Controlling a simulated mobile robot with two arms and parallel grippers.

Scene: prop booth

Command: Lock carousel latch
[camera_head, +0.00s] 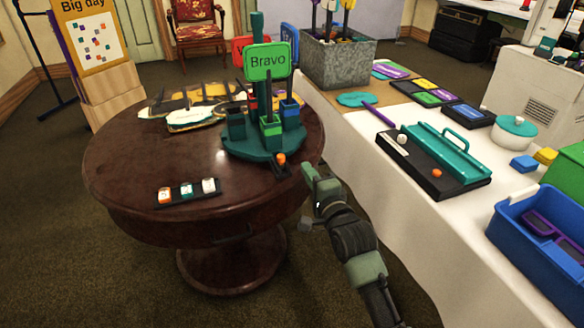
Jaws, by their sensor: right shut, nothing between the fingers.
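The teal carousel (250,146) stands on the round dark wooden table, with a green "Bravo" sign (268,62) and several coloured cups around its post. A small dark latch (282,170) with an orange knob (281,158) sits at the carousel's front right edge. Whether the latch is locked is too small to tell. My right gripper (307,175) is shut and empty, just right of the latch by the table's edge. A small gap shows between its fingers and the orange knob. My left gripper is not in view.
A black strip (184,193) with orange, teal and white blocks lies at the table's front left. The white-covered table (340,134) on the right holds a black tray with a teal handled lid (446,150), a pot (514,132) and a blue bin (540,250).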

